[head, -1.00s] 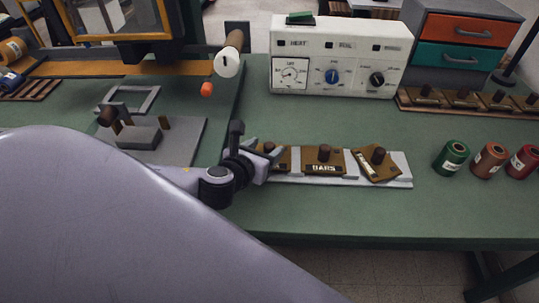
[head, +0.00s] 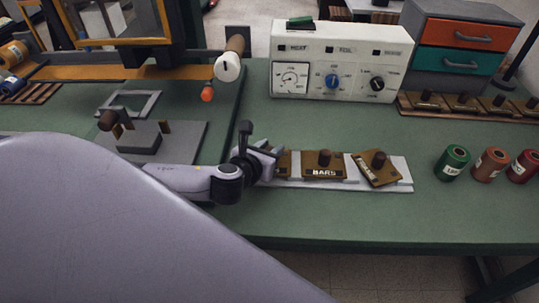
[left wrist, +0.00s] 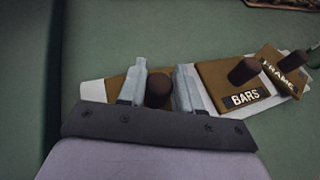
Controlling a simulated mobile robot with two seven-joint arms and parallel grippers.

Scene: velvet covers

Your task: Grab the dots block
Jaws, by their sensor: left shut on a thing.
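The leftmost brown block (head: 285,163) sits on the white strip, mostly hidden behind my left gripper (head: 272,160) in the head view. In the left wrist view, my left gripper (left wrist: 160,70) has one finger on each side of that block's dark round knob (left wrist: 158,92) and is shut on it. Its label is hidden, so I cannot read "dots" on it. Beside it to the right are a block marked BARS (head: 324,163) and a tilted block that seems to read FRAME (head: 377,169). My right gripper is out of view.
The white strip (head: 402,185) lies on the green table. Green (head: 452,162), brown (head: 491,164) and red (head: 525,166) spools stand to the right. A white control box (head: 340,60) is behind. A grey plate with a stand (head: 180,145) is at left.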

